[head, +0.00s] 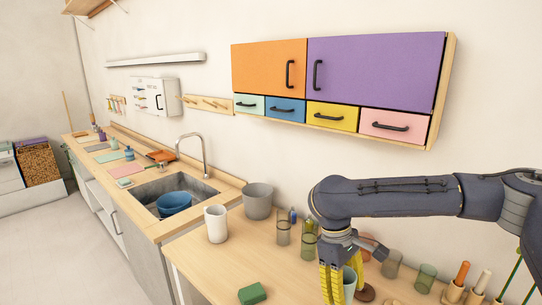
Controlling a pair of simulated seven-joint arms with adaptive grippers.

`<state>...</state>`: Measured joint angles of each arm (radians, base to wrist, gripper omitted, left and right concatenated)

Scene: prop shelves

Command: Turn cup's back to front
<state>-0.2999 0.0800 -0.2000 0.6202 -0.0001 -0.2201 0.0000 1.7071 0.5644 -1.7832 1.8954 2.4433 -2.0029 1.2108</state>
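A pale cup (350,284) stands on the wooden counter at the lower middle, partly hidden by my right gripper (342,280). The gripper points down with its yellow fingers at the cup, some in front of its left side and one by its upper right. Whether the fingers press on the cup is not clear. A white cup (216,224) stands upright on the counter further left, apart from the gripper. No handle is clear on either cup. My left gripper is not in view.
Greenish glasses (308,246) stand close behind the gripper, and more glasses (425,278) stand to its right. A grey pot (258,201) is near the wall. The counter between sponge and white cup is clear.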

